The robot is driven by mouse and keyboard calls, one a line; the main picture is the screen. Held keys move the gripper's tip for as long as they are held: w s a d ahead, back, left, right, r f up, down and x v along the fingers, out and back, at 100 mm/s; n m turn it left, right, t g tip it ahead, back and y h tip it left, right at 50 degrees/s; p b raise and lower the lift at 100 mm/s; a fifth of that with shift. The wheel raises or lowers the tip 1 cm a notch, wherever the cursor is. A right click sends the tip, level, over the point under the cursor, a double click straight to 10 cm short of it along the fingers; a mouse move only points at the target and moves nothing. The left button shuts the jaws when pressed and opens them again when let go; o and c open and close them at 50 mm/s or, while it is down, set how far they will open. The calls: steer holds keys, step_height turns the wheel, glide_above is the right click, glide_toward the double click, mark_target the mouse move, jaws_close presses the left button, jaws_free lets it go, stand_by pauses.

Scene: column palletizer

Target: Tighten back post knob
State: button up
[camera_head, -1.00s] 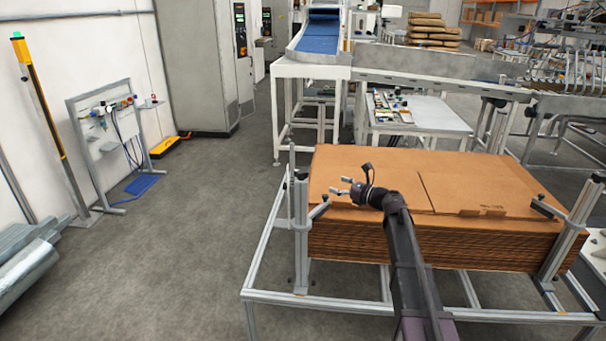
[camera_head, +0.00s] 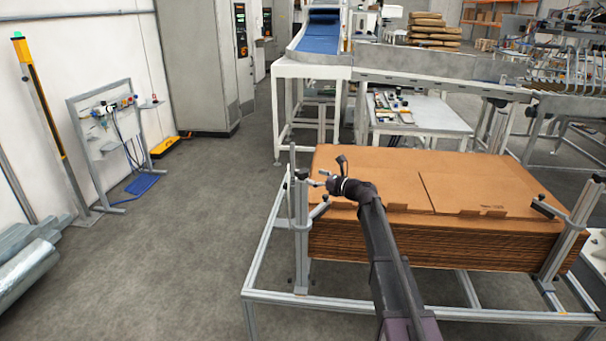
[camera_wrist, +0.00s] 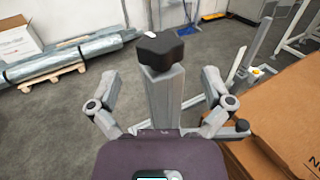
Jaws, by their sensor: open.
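A black lobed knob (camera_wrist: 166,48) tops a grey upright post (camera_wrist: 164,100) in the wrist view. In the head view this knob (camera_head: 302,174) appears on the post (camera_head: 302,235) at the left front corner of the cardboard stack. My gripper (camera_head: 318,178) is open just right of the knob, pointing left. In the wrist view, my gripper's fingers (camera_wrist: 160,80) stand apart on either side of the post, with the knob ahead of them. I cannot tell whether they touch. A thinner post (camera_head: 291,155) stands farther back at the left.
The cardboard stack (camera_head: 390,180) lies right of the post in a metal frame (camera_head: 262,255). A small black side knob (camera_wrist: 242,125) is close to the right finger. Another post (camera_head: 572,230) stands at the right.

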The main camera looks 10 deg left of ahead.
mark_target(303, 171)
steer(key=shift+x, duration=2.45)
steer(key=c, duration=1)
